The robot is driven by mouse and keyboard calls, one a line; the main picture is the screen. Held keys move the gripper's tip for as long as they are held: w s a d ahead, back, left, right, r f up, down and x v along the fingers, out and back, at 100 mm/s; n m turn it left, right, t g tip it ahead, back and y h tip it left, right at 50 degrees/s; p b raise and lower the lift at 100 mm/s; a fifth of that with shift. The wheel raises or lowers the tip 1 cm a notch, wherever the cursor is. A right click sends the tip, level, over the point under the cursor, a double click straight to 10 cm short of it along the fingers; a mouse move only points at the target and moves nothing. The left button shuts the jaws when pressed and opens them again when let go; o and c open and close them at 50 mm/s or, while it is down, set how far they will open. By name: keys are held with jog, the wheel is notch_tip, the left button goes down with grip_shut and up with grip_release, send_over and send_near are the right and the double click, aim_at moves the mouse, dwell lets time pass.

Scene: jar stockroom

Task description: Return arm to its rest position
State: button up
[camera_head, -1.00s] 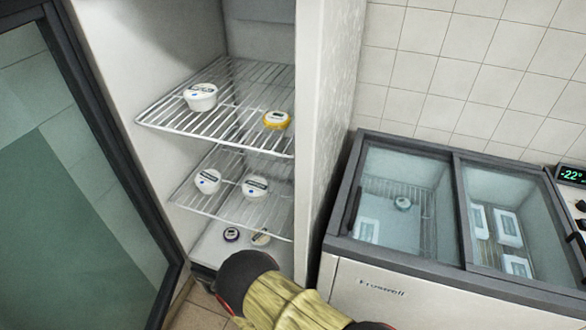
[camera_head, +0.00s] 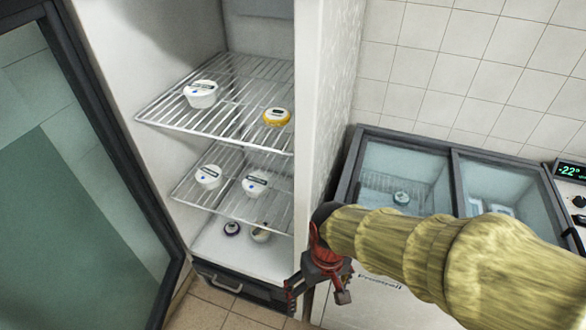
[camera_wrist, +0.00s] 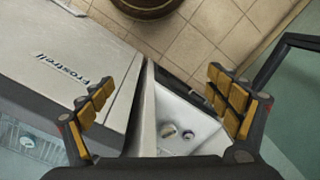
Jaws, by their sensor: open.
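My gripper (camera_head: 318,284) is in the head view in front of the fridge's right edge and the chest freezer's left front corner. In the wrist view my gripper (camera_wrist: 160,98) shows its two yellow-padded fingers spread wide with nothing between them. My arm, in a yellowish sleeve, reaches in from the right and covers part of the freezer. The fridge (camera_head: 318,130) stands open, apart from the gripper as far as I can tell.
White tubs (camera_head: 201,94) and a yellow-based jar (camera_head: 277,117) stand on the wire shelves. Two small jars (camera_head: 232,228) sit on the fridge floor. The glass fridge door (camera_head: 75,180) is open at left. The chest freezer (camera_head: 350,185) stands at right. A round brown object (camera_wrist: 147,5) is on the tiles.

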jog(key=s+d+r+m+t, duration=0.1)
jog(key=d+r+t, duration=0.2)
jog(key=d+r, duration=0.3)
jog(key=d+r+m+t+p, duration=0.1)
jog(key=d+r, duration=0.5)
jog(key=r, duration=0.7)
jog(key=shift+s+d+m+t+h, duration=0.3)
jog(key=shift+s+m+t, duration=0.1)
jog(key=shift+m+t, duration=0.5)
jog(key=shift+d+r, duration=0.15)
jog(key=shift+d, duration=0.15)
